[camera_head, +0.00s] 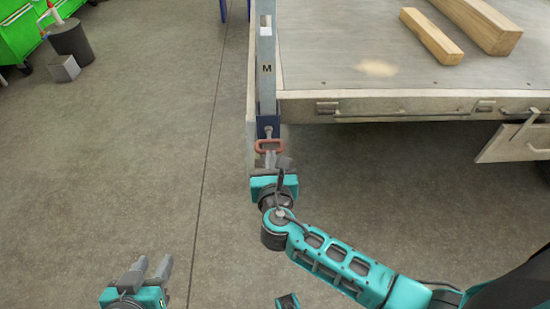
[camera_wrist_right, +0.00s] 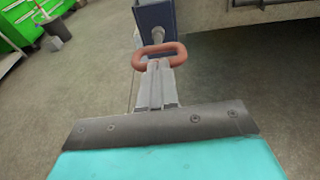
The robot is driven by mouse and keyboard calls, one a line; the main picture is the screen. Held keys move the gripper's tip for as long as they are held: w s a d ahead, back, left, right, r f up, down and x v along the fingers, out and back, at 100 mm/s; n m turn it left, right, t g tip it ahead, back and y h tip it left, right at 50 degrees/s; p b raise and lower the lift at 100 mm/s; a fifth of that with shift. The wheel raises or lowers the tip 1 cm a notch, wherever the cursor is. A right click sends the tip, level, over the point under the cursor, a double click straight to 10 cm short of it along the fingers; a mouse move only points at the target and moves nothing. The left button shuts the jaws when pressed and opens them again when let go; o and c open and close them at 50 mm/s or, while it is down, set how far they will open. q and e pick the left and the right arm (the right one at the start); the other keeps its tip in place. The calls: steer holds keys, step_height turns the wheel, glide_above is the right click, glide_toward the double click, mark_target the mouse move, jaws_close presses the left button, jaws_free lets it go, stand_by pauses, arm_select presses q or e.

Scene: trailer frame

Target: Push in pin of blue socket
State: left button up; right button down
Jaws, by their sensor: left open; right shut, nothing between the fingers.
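The blue socket (camera_head: 268,122) sits at the trailer's near left corner, at the foot of an upright grey post (camera_head: 266,72) marked M. The pin has a red-brown loop handle (camera_head: 269,146) and a metal shaft at the socket; both show in the right wrist view, with the handle (camera_wrist_right: 159,55) just below the socket (camera_wrist_right: 155,18). My right gripper (camera_head: 270,160) is shut with nothing between its fingers, its tips at the near edge of the loop. I cannot tell for sure whether they touch it. My left gripper (camera_head: 152,270) is open and empty at the lower left, far from the socket.
The trailer bed (camera_head: 345,60) fills the upper right, with two wooden beams (camera_head: 470,25) on it. A flap (camera_head: 515,143) hangs at its right side. A green cabinet (camera_head: 20,35), a dark bin (camera_head: 70,40) and a small grey box (camera_head: 64,68) stand at upper left. The floor between is clear.

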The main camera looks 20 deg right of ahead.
mark_target(270, 142)
steer(key=shift+w, duration=0.1)
stand_by(0.4)
steer(key=x, duration=0.3)
steer(key=shift+w+d+r+p, duration=0.1)
steer(key=shift+w+r+p, duration=0.2)
steer(key=shift+r+p, duration=0.1)
steer(key=shift+d+r, duration=0.1)
steer(key=shift+r, duration=0.05)
